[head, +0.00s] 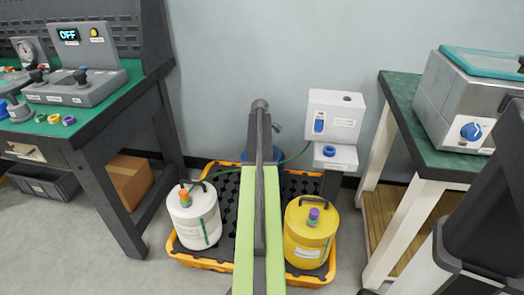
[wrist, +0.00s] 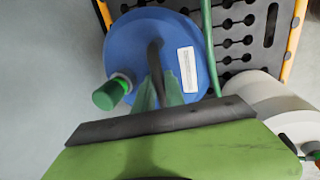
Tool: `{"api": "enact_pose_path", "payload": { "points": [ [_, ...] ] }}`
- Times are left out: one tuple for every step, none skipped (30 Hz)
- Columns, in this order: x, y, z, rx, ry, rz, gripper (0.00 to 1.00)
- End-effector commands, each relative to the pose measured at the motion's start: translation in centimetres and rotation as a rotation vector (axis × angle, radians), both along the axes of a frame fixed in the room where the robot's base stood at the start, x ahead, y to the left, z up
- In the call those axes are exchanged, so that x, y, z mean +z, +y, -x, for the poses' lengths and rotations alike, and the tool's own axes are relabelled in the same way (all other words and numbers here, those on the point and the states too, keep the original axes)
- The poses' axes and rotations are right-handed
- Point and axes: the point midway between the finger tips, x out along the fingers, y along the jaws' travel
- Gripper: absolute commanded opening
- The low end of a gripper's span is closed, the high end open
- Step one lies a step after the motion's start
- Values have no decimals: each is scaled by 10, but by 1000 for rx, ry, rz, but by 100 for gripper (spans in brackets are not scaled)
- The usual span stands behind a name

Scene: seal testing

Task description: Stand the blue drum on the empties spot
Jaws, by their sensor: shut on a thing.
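The blue drum (wrist: 125,50) has a dark top handle, a white label and a green cap. It shows from above in the wrist view. In the head view the blue drum (head: 246,151) is mostly hidden behind my arm, at the back of the orange-rimmed tray (head: 200,262). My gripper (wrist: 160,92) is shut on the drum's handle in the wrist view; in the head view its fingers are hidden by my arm. I cannot tell whether the drum rests on the tray or hangs just above it. I cannot make out a marked empties spot.
A white drum (head: 194,218) with an orange cap and a yellow drum (head: 310,236) with a purple cap stand on the tray. A green hose (head: 225,173) runs from the wall dispenser (head: 334,115) past the blue drum. Workbenches (head: 135,70) stand left and right (head: 435,160).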

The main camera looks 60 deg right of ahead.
Motion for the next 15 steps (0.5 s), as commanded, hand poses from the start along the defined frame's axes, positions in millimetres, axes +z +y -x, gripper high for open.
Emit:
{"api": "enact_pose_path", "payload": {
  "points": [
    [-1, 1, 1, 0, -3, 10, 0],
    [-1, 2, 1, 0, -6, 20, 0],
    [-1, 2, 1, 0, -12, 36, 0],
    [-1, 3, 1, 0, -16, 48, 0],
    [-1, 2, 1, 0, -19, 57, 0],
    [0, 1, 0, 0, -20, 61, 0],
    [0, 0, 0, 0, -20, 60, 0],
    [0, 0, 0, 0, -20, 60, 0],
    [0, 0, 0, 0, -20, 59, 0],
    [0, 0, 0, 0, -20, 59, 0],
    [0, 0, 0, 0, -20, 59, 0],
    [0, 0, 0, 0, -20, 59, 0],
    [0, 0, 0, 0, -20, 59, 0],
    [0, 0, 0, 0, -20, 59, 0],
    [0, 0, 0, 0, -21, 62, 0]
  ]
}}
